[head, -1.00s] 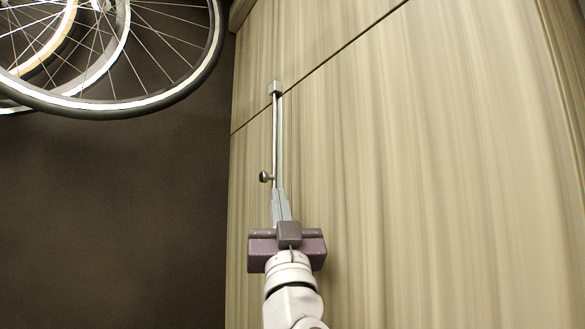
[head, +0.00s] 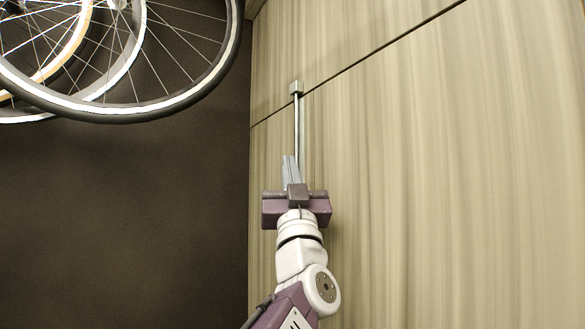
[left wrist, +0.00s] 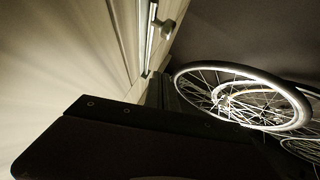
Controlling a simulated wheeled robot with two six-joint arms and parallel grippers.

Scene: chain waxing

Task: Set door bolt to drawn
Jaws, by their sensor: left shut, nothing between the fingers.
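The door bolt (head: 297,125) is a thin metal rod running up the pale wood-grain door. Its upper end reaches a small grey keeper block (head: 296,88) at the seam between the panels. My left gripper (head: 290,158) is shut and empty, in front of the bolt's lower part, with its fingers pointing up along it. The bolt's round knob is hidden behind the gripper in the head view. In the left wrist view the knob (left wrist: 168,27) stands out from the rod, apart from the dark gripper body in the foreground. My right gripper is not in view.
Bicycle wheels (head: 130,111) hang at the upper left, and they also show in the left wrist view (left wrist: 240,100). A dark wall (head: 120,220) lies left of the door. The door surface (head: 450,180) right of the bolt is clear.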

